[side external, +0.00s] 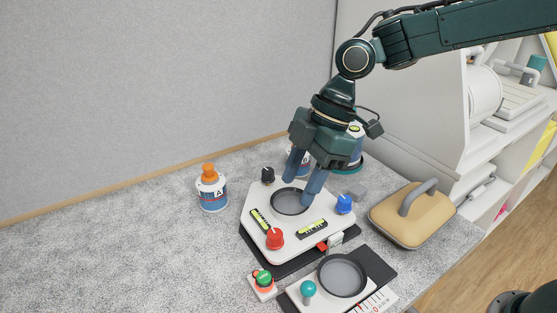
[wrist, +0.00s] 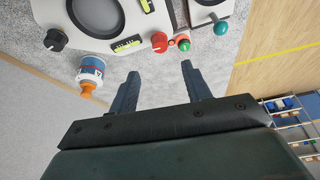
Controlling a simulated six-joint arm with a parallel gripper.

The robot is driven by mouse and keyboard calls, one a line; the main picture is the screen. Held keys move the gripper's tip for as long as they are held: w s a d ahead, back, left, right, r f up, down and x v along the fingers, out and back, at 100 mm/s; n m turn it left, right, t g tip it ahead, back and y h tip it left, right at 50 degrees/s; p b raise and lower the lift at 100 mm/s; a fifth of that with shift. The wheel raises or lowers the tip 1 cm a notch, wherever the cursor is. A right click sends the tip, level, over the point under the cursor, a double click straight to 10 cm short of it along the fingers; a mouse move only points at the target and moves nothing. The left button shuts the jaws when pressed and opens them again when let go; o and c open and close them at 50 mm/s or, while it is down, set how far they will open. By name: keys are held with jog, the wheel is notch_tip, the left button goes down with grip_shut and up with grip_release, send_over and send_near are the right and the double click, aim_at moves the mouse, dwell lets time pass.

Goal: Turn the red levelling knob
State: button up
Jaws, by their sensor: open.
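The red levelling knob (side external: 275,238) stands on the near corner of a white instrument plate (side external: 262,200) with a round grey recess. In the wrist view the red knob (wrist: 159,42) lies beyond the fingertips, roughly between them in line. My gripper (side external: 303,184) is above the far part of the plate in the side view, fingers pointing down. It is open and empty, with its two blue fingers apart in the wrist view (wrist: 160,70). The plate also carries a black knob (side external: 267,175), a blue knob (side external: 344,204) and two yellow-green levels (side external: 312,229).
An orange-capped bottle (side external: 211,189) stands left of the plate. The counter's left side is clear.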

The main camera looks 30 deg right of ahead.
aim_at(276, 233)
jog(key=x, duration=1.1)
jog(key=c, duration=1)
